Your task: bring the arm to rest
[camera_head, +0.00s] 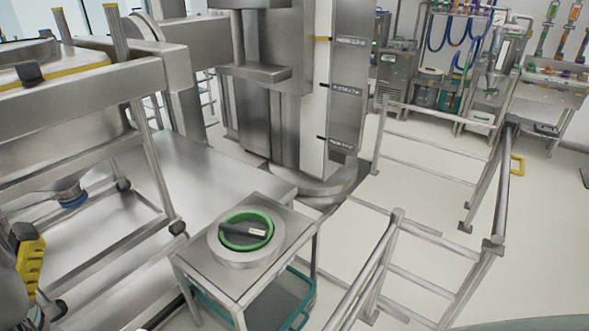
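No arm or gripper of mine can be made out in the head view. A large steel bin (95,155) sits in a steel frame (75,180) at the left. Its lid (30,52) has a yellow edge, and a blue ring (73,200) shows at its lower outlet. A steel lifting column (300,110) stands behind, at the upper middle. A round steel part with a green ring (246,230) and a black handle lies on a small steel cart (205,268).
Steel railings (432,180) run along the right side, with a yellow handle (517,165) on one post. Racks with coloured hoses (465,30) stand at the back right. A yellow part (31,268) shows at the lower left. Pale floor (545,230) is clear at the right.

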